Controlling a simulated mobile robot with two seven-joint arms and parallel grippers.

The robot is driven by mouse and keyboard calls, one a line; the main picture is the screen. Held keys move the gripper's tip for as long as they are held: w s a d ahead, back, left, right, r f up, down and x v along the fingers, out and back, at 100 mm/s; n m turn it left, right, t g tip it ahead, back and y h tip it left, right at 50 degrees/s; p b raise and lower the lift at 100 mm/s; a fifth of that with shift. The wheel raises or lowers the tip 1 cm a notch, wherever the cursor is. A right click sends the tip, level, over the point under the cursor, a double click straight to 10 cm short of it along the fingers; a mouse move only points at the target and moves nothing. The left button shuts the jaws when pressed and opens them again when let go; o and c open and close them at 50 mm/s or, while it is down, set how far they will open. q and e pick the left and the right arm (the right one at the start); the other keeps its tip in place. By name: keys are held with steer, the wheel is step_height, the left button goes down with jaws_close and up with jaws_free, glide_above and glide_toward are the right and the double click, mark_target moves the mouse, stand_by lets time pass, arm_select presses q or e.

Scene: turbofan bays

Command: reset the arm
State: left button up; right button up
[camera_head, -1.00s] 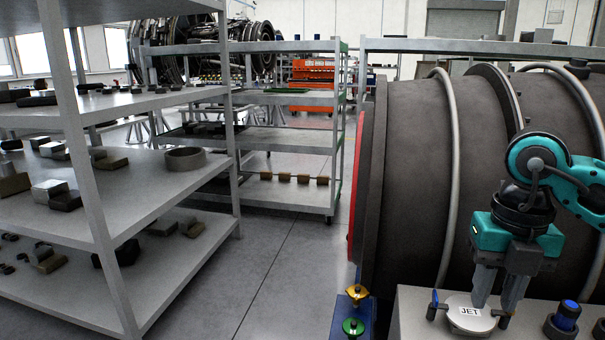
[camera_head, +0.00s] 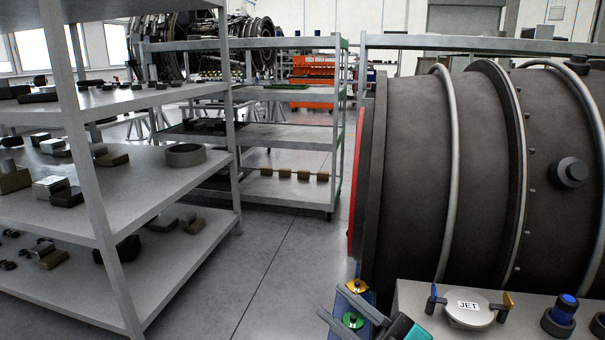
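My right gripper (camera_head: 332,303) is low in the head view, near the bottom edge. My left gripper is not in view.
The JET cap, with blue and orange side handles, sits on a grey panel (camera_head: 412,300) below the large dark engine casing (camera_head: 415,170). A blue-topped knob (camera_head: 566,305) is to its right. Shelves (camera_head: 150,195) stand left; floor (camera_head: 275,270) between is clear.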

steer(key=s+d+f+m+t+h, duration=0.1)
steer(key=d+f+m+t+h, duration=0.1)
steer(key=d+f+m+h, duration=0.4)
steer(key=d+f+m+t+h, duration=0.1)
steer(key=d+f+m+h, duration=0.1)
steer(key=f+m+h, duration=0.65)
steer(key=s+d+f+m+g+h, duration=0.1)
steer(key=s+d+f+g, duration=0.1)
steer(key=s+f, duration=0.3)
steer(key=s+d+f+m+g+h, duration=0.1)
steer(key=s+d+f+g, duration=0.1)
steer(key=s+f, duration=0.3)
step_height(320, 180, down, 4)
steer(key=shift+s+f+g, duration=0.25)
steer(key=shift+g, duration=0.35)
